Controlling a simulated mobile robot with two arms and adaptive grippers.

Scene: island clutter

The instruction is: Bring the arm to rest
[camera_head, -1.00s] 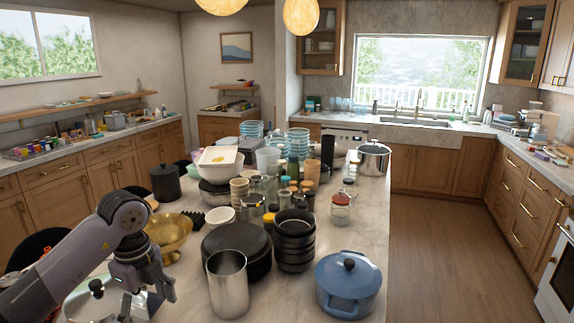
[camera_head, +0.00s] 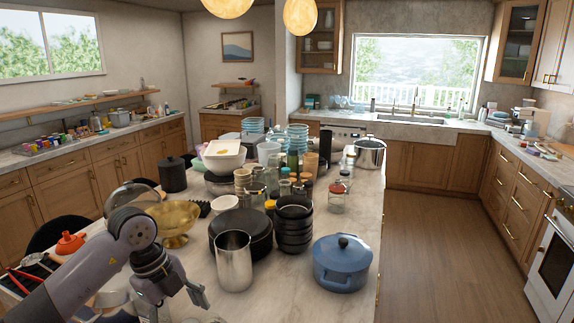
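My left arm reaches in from the lower left over the island. Its gripper (camera_head: 176,303) hangs down near the front edge of the picture, fingers apart, with nothing seen between them. It is left of the tall steel cylinder (camera_head: 234,262) and in front of the gold bowl (camera_head: 174,222), touching neither. My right gripper is not in view.
The island (camera_head: 285,300) is crowded: black plates (camera_head: 240,232), stacked black bowls (camera_head: 293,228), a blue lidded pot (camera_head: 342,264), and several jars and cups behind. An orange item (camera_head: 70,243) and utensils lie at left. Bare countertop shows front centre.

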